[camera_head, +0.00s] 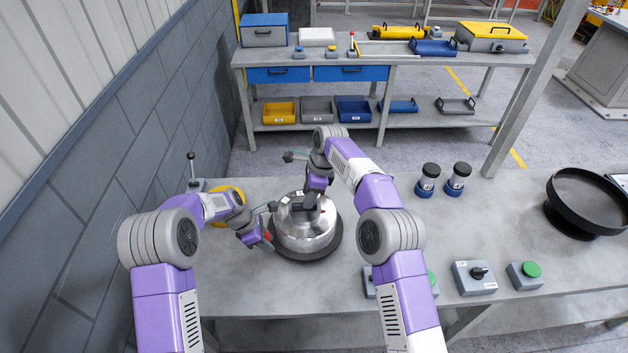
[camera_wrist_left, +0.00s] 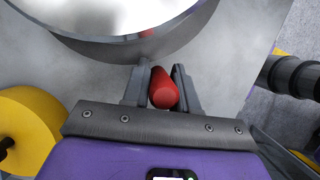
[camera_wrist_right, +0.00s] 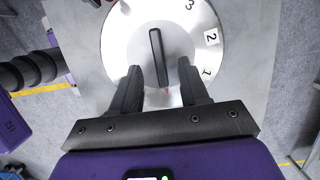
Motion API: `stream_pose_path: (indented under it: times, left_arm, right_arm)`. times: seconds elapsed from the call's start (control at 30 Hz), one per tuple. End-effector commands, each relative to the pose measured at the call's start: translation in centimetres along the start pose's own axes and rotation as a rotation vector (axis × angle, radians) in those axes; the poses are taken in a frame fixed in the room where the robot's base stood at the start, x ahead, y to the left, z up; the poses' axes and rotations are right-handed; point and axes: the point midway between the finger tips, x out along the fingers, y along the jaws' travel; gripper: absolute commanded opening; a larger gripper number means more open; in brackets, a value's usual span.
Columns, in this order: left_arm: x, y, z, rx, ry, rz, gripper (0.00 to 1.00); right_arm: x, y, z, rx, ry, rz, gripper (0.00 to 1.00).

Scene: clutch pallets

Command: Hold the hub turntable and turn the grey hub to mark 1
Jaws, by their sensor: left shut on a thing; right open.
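The grey hub (camera_head: 304,232) is a shiny metal drum on the dark round turntable (camera_head: 290,256). Its top (camera_wrist_right: 200,20) shows in the right wrist view with marks 1 (camera_wrist_right: 206,72), 2 (camera_wrist_right: 211,38) and 3 (camera_wrist_right: 189,5) along the right rim and a dark raised bar (camera_wrist_right: 157,50) in the middle. My left gripper (camera_wrist_left: 162,70) is shut on a red handle (camera_wrist_left: 163,92) beside the turntable's edge; it also shows in the head view (camera_head: 266,240). My right gripper (camera_wrist_right: 158,72) points down over the hub, open, with a finger either side of the bar's near end and gaps between.
A yellow round thing (camera_wrist_left: 25,125) and a lever (camera_head: 192,168) stand left of the turntable. Two dark-capped jars (camera_head: 428,181), a switch box (camera_head: 474,277), a green button box (camera_head: 525,275) and a black round tray (camera_head: 583,228) are to the right. A wall borders the left.

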Motion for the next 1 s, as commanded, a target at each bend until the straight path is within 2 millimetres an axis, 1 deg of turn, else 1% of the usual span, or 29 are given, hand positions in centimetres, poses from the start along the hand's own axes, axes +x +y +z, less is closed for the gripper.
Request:
stream_pose_path:
  times: [0.03, 0.23, 0.5, 0.7, 0.77, 0.87, 1.0]
  left_arm:
    - [-0.1, 0.0, 0.0, 0.0, -0.001, 0.001, 0.0]
    - [-0.1, 0.0, 0.0, 0.0, -0.001, 0.001, 0.0]
    - [-0.1, 0.0, 0.0, 0.0, -0.001, 0.001, 0.0]
    - [0.0, 0.0, 0.0, 0.0, -0.001, 0.001, 0.0]
    - [0.0, 0.0, 0.0, 0.0, -0.001, 0.001, 0.0]
    - [0.0, 0.0, 0.0, 0.0, -0.001, 0.001, 0.0]
    - [0.0, 0.0, 0.0, 0.0, -0.001, 0.001, 0.0]
  right_arm:
    - [-1.4, -0.1, 0.1, 0.0, -0.002, -0.007, 0.45]
    - [-6.2, -0.1, 0.1, -0.002, 0.0, -0.006, 0.45]
    - [-8.2, -0.1, 0.1, -0.001, 0.0, -0.002, 0.45]
    - [-8.7, 0.0, 0.1, -0.039, 0.0, -0.001, 0.45]
    - [-8.7, 0.0, 0.1, -0.087, 0.0, 0.0, 0.45]
    - [-8.7, 0.0, 0.0, -0.218, 0.0, 0.0, 0.45]
    - [-8.7, 0.0, 0.0, -0.475, 0.001, 0.001, 0.45]
